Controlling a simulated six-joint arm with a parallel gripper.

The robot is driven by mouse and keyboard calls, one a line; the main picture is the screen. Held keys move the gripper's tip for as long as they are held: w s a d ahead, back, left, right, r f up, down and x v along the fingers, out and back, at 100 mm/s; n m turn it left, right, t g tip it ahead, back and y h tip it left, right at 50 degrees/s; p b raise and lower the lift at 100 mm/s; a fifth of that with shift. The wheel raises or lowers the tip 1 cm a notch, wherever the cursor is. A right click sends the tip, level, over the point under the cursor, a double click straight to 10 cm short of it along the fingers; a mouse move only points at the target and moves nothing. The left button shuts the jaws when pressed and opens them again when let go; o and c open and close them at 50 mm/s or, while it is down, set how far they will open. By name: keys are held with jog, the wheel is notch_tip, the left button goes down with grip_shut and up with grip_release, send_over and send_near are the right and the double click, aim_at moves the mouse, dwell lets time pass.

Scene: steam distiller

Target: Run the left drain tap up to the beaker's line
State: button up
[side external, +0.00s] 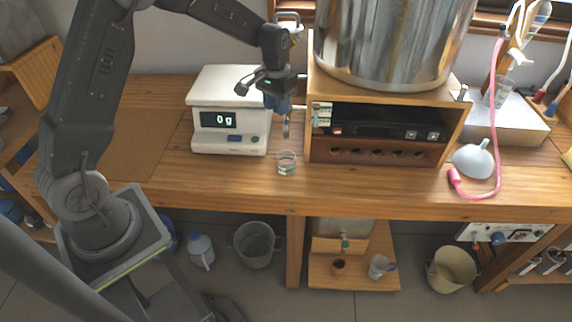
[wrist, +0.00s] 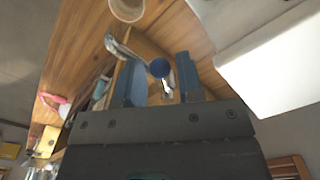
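The small glass beaker (side external: 287,162) stands on the bench below the tap area and seems to hold some clear liquid; its line cannot be made out. Its round rim shows cut off at the top of the wrist view (wrist: 127,9). A metal tap spout (side external: 286,129) points down above the beaker; it also shows in the wrist view (wrist: 117,46). The blue round-ended tap handle (wrist: 160,68) lies between the blue fingers of my gripper (wrist: 161,80), with gaps visible on both sides. My gripper (side external: 279,103) is open at the distiller's left front corner. Flow from the spout cannot be made out.
A white scale (side external: 231,141) reading 0 g stands close left of my gripper. The wooden distiller housing (side external: 385,151) carries a large steel vessel (side external: 392,40) on the right. A funnel (side external: 474,160) and pink hose (side external: 494,120) lie further right. The bench front is mostly clear.

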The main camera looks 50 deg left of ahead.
jog(key=shift+s+a, duration=0.1)
jog(key=shift+a, duration=0.85)
dwell(7.0)
